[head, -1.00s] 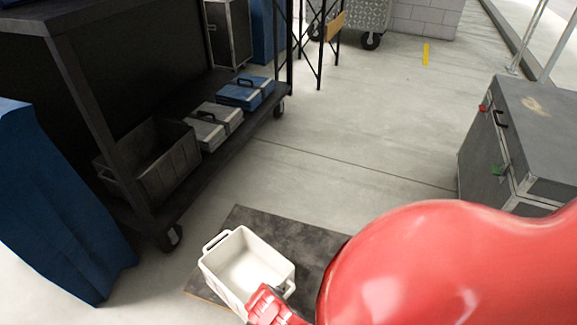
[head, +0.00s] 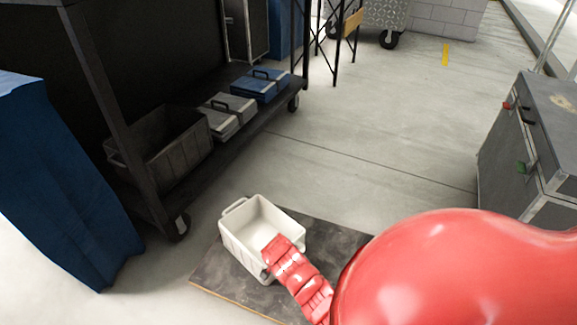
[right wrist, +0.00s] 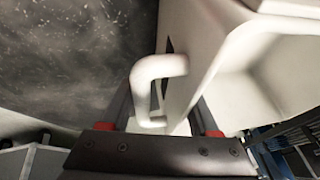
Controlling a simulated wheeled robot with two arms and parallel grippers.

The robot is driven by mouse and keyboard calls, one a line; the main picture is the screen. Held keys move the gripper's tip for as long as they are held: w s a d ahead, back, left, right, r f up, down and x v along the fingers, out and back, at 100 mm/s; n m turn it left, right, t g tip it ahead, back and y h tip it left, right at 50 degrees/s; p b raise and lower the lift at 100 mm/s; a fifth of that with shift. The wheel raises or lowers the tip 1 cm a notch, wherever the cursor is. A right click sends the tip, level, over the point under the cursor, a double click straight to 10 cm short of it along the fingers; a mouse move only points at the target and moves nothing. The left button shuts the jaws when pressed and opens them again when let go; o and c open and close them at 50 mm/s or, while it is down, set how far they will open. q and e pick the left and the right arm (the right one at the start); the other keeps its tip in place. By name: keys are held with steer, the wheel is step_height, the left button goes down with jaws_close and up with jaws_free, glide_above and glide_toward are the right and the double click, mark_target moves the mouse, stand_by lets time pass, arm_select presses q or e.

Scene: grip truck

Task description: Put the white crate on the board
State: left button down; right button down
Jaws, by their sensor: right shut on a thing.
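The white crate (head: 232,237) is at the left part of the dark board (head: 225,274) on the floor, upright, its open top facing up. The head view does not show clearly whether its base touches the board. My right gripper (head: 268,272) is at the crate's near right end. In the right wrist view, the crate's white handle (right wrist: 152,88) rises between the fingers of my right gripper (right wrist: 165,120), which is shut on the crate. The dark speckled surface of the board (right wrist: 60,60) shows beside it. My left gripper is not in view.
A black shelf cart (head: 200,165) at the left holds a dark crate (head: 165,150), grey cases (head: 228,112) and a blue case (head: 260,85). A blue draped thing (head: 55,190) stands far left. A grey case (head: 540,140) stands right. Floor between is clear.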

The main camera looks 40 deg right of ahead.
steer(key=shift+c, duration=0.7)
jaws_free()
steer(key=shift+r, duration=0.1)
